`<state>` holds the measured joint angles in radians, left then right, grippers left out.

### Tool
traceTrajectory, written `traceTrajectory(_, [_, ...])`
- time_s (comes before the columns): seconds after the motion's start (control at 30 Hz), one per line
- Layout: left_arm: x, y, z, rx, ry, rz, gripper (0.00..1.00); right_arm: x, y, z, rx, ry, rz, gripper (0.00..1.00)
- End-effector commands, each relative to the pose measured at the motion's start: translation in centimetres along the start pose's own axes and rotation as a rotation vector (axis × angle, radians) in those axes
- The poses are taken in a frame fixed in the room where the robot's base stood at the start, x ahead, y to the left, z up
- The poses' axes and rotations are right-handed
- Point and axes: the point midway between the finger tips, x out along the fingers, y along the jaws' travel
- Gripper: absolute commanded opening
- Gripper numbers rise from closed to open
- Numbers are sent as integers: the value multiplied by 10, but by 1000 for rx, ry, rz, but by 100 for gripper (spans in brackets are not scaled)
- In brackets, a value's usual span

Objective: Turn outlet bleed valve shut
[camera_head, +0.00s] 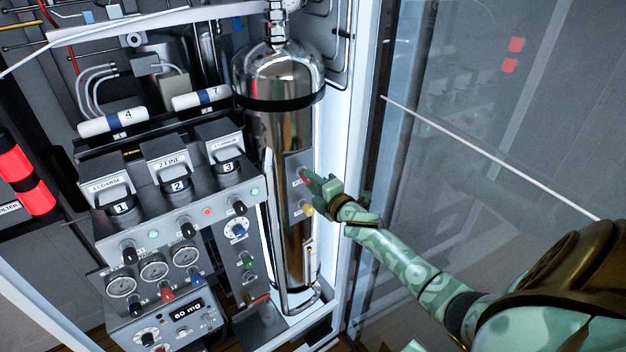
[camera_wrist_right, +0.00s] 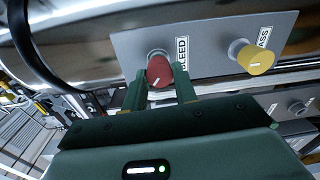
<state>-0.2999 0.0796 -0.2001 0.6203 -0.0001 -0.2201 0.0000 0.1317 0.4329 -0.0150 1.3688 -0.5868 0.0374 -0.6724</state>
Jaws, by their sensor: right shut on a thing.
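The bleed valve is a red knob (camera_wrist_right: 159,71) with a white pointer line, next to a label ending in "BLEED" on a small grey panel (camera_wrist_right: 215,40). The panel is on the front of the chrome cylinder (camera_head: 278,130). My right gripper (camera_wrist_right: 160,88) is shut on the red knob, with one green finger on each side. In the head view my right gripper (camera_head: 309,180) reaches the panel from the right and hides most of the knob. My left gripper is not in view.
A yellow knob (camera_wrist_right: 256,60) sits beside the red one, lower on the panel in the head view. A control block with numbered valves (camera_head: 175,185), gauges (camera_head: 154,267) and small knobs stands left of the cylinder. A glass door (camera_head: 470,110) is on the right.

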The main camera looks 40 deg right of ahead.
Motion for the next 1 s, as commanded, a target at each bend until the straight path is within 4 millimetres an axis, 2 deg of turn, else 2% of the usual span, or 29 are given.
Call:
traceTrajectory(0.6, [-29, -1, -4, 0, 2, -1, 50, 0, 3, 2, 573, 25, -2, 5])
traceTrajectory(1.0, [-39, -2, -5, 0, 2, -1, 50, 0, 2, 2, 826, 37, -3, 5])
